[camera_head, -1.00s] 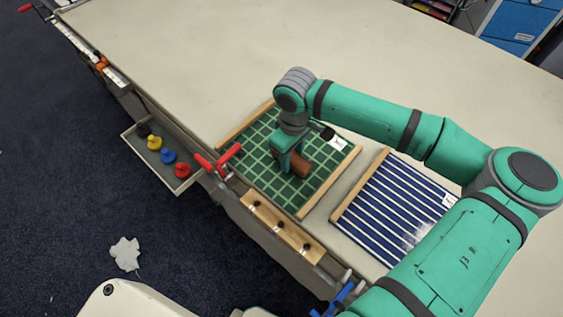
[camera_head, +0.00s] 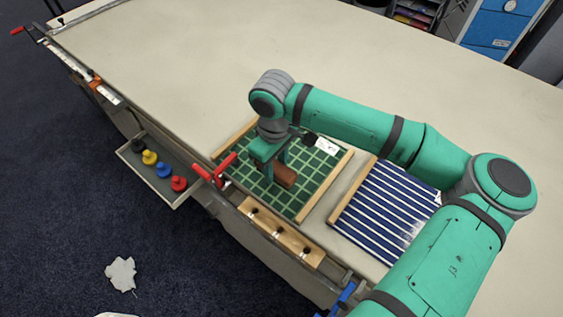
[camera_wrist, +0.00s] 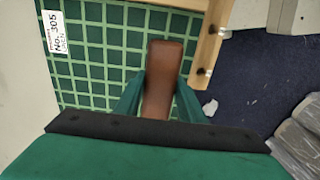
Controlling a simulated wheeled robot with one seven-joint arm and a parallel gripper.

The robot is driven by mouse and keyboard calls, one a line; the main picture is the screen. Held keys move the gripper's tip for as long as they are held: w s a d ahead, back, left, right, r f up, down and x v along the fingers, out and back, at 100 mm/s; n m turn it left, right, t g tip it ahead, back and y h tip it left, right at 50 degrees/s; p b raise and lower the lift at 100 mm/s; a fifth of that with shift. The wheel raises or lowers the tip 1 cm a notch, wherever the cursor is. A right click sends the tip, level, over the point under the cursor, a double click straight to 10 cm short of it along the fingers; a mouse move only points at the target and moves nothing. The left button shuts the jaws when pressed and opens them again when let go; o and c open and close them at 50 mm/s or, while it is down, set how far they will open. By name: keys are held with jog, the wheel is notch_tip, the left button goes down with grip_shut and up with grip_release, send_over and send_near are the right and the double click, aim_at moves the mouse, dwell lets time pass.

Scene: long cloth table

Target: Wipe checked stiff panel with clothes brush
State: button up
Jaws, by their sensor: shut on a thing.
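The checked stiff panel (camera_head: 314,180) is dark green with pale grid lines and wooden strips along two edges. It lies flat on the table near the front edge and also shows in the wrist view (camera_wrist: 96,73). My gripper (camera_head: 274,176) is over the panel, shut on the brown clothes brush (camera_head: 286,175). In the wrist view the brush (camera_wrist: 163,75) sits between the two green fingers, with its brown back showing. Its underside is hidden, so I cannot tell whether it touches the panel. A white label (camera_head: 327,147) lies at the panel's far corner.
A blue striped panel (camera_head: 382,212) with a pale smudge lies to the right. A tray of coloured pegs (camera_head: 127,154), a red-handled clamp (camera_head: 215,172) and a wooden rack (camera_head: 281,232) line the front edge. The table (camera_head: 230,65) beyond is clear.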

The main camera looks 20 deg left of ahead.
jog(key=shift+a+r, duration=0.15)
jog(key=shift+r, duration=1.7)
jog(key=shift+s+r, duration=0.1)
